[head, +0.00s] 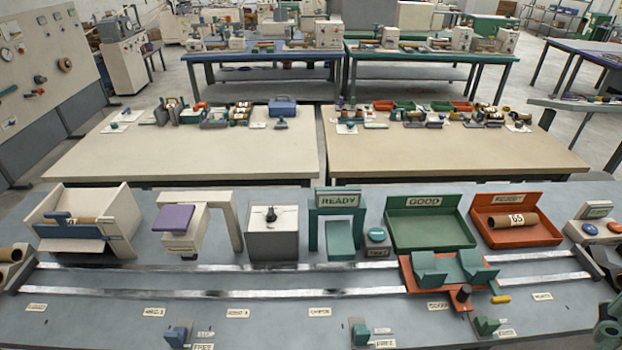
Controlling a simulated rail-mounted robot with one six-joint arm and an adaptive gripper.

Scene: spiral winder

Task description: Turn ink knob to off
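A black knob (271,213) stands on top of a pale box with a grey front (272,245), in the row of stations behind the rails. It is the only clear rotary knob in that row, but I cannot read an ink label or its off mark. The direction its pointer faces is too small to tell. My gripper is not clearly in view. A grey-green part at the lower right edge may belong to my arm, but no fingers show there.
Two metal rails (200,267) run across the bench in front of the stations. A red carriage (430,285) with green cradles sits on them at right. A purple-topped station (173,217) is left of the knob box, and the green READY gate (338,200) is right of it.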

